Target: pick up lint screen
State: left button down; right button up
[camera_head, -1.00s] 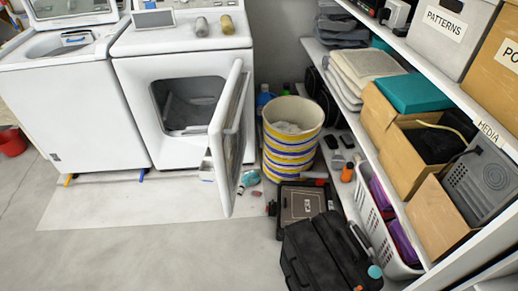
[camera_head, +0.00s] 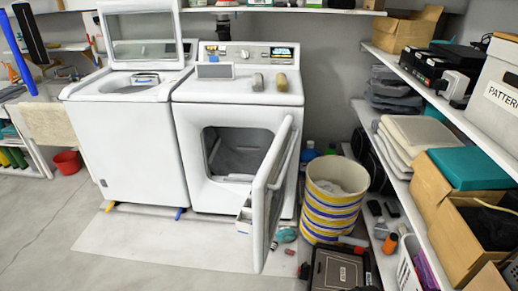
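I cannot single out the lint screen for certain. A flat grey panel in a white frame (camera_head: 215,70) stands on top of the white dryer (camera_head: 185,150), and a small white slotted piece (camera_head: 243,220) shows low at the dryer's front, partly behind the door. The dryer door (camera_head: 268,195) hangs open toward me, and the drum opening is dark grey inside. Two small cylinders, one grey (camera_head: 258,82) and one tan (camera_head: 281,82), are on the dryer top. Neither of my grippers is in view.
A white washer (camera_head: 125,140) with its lid up stands left of the dryer. A striped bin (camera_head: 332,205) and a dark case (camera_head: 338,268) crowd the floor at right, beside loaded shelves (camera_head: 400,180). A red bucket (camera_head: 67,163) is at left. The front left floor is clear.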

aim_at(214, 70)
jog(key=z, duration=0.25)
jog(key=i+j+z, duration=0.15)
jog(key=j+z, duration=0.15)
jog(key=i+j+z, duration=0.15)
jog(key=j+z, duration=0.5)
jog(key=i+j, duration=0.05)
jog(key=j, duration=0.05)
